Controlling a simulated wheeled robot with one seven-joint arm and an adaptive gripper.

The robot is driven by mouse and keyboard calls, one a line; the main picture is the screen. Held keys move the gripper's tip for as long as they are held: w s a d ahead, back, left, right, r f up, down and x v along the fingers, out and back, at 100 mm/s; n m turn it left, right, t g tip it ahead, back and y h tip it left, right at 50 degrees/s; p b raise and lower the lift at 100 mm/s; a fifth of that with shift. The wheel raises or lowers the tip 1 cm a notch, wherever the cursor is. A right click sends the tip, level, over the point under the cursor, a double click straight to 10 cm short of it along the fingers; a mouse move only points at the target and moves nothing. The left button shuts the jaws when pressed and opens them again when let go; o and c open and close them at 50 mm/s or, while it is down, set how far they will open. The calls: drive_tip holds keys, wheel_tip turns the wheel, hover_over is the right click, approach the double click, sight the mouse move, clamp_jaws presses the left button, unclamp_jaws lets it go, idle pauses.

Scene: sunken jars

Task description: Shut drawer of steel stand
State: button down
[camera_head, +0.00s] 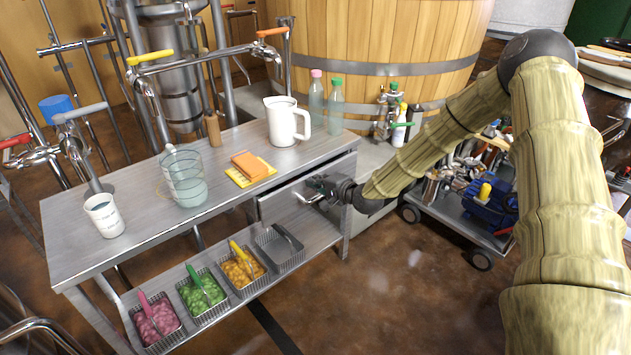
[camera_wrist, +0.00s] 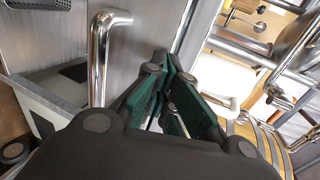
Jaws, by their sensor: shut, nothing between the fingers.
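The steel stand (camera_head: 137,212) is a grey metal table with a lower shelf. Its drawer (camera_head: 275,207) is under the right part of the top, with the front close to the stand's frame; I cannot tell whether a gap remains. The drawer's shiny bar handle (camera_head: 307,198) also shows in the wrist view (camera_wrist: 98,55). My gripper (camera_head: 318,185) is at the drawer front, beside the handle and not around it. In the wrist view its green-padded fingers (camera_wrist: 170,92) are shut and empty, right of the handle. My wrist hides the drawer's right part.
On the stand's top are a white pitcher (camera_head: 286,122), a glass jar (camera_head: 187,185), a white cup (camera_head: 104,216) and an orange sponge (camera_head: 250,165). A cart (camera_head: 465,215) stands right; floor before the stand is clear.

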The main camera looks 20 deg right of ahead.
drive_tip(key=f+p+v, duration=0.1)
drive_tip(key=v, duration=1.1)
drive_tip(key=shift+s, duration=0.3)
drive_tip(key=c, duration=2)
unclamp_jaws()
drive_tip(key=shift+s+d+r, duration=0.1)
drive_tip(key=shift+s+d, duration=0.05)
drive_tip(key=o, duration=0.4)
drive_tip(key=shift+c, duration=0.2)
drive_tip(key=shift+o, duration=1.1)
drive_tip(key=shift+f+b, duration=0.5)
drive_tip(key=shift+b, duration=0.25)
wheel_tip(320, 180, down, 7)
drive_tip(key=w+d+t+b, duration=0.1)
drive_tip(key=w+d+b, duration=0.1)
drive_tip(key=b, duration=2.4)
drive_tip(key=shift+r, duration=0.15)
drive_tip(key=shift+w+d, duration=0.1)
drive_tip(key=shift+w, duration=0.1)
